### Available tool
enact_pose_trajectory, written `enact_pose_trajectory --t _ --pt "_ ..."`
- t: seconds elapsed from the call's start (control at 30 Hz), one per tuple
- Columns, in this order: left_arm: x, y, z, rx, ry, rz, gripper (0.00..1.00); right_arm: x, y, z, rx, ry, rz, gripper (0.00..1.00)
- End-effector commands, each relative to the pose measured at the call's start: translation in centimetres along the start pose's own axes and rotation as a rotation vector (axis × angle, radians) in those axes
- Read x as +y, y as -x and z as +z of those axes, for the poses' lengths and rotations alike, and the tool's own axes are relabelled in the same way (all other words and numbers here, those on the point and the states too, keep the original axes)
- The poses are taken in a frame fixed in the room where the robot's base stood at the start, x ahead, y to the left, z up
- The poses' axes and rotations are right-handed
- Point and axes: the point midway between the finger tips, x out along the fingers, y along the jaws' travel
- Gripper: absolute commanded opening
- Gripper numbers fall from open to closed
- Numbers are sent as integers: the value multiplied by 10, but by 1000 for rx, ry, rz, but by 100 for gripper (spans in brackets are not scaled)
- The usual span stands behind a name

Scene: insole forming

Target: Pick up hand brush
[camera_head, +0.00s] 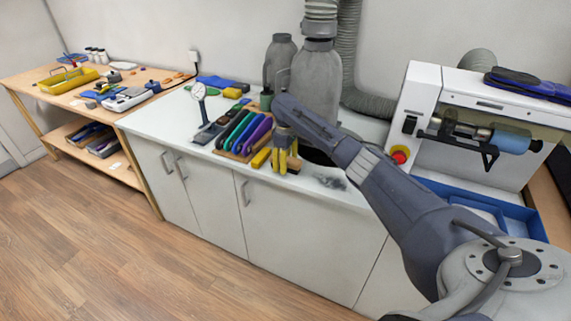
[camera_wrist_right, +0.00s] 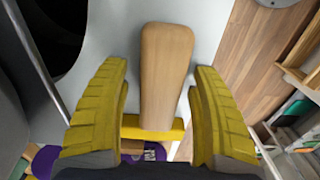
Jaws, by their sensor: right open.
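My right gripper (camera_head: 285,170) points down over the front part of the white counter, its yellow fingers apart. In the right wrist view the two fingers of the gripper (camera_wrist_right: 165,115) stand open on either side of a light wooden handle (camera_wrist_right: 166,65), apparently that of the hand brush. Gaps show between the handle and both fingers. A yellow bar (camera_wrist_right: 150,130) crosses at the handle's lower end; I cannot tell what it belongs to. The brush's bristles are not clearly visible. My left gripper is not in view.
Green, blue and purple insole-like pieces (camera_head: 243,132) lie left of the gripper, beside a yellow block (camera_head: 261,157). A dial gauge (camera_head: 198,92) stands farther left. A grinding machine (camera_head: 480,120) and blue tray (camera_head: 485,206) are at right. Grey dust (camera_head: 332,182) lies near the counter's front edge.

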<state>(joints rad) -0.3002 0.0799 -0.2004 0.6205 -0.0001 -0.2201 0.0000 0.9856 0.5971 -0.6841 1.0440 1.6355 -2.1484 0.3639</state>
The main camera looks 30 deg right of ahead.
Motion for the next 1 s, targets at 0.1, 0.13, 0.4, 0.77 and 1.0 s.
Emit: enact_pose_trajectory --t 0.1,0.13,0.4,0.77,1.0 --pt "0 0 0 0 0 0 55 0 0 0 0 0 0 55" --pt "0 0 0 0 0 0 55 0 0 0 0 0 0 51" --pt "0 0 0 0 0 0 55 0 0 0 0 0 0 20" --pt "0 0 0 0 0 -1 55 0 0 0 0 0 0 0" --pt "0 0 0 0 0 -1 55 0 11 -1 2 0 1 0"
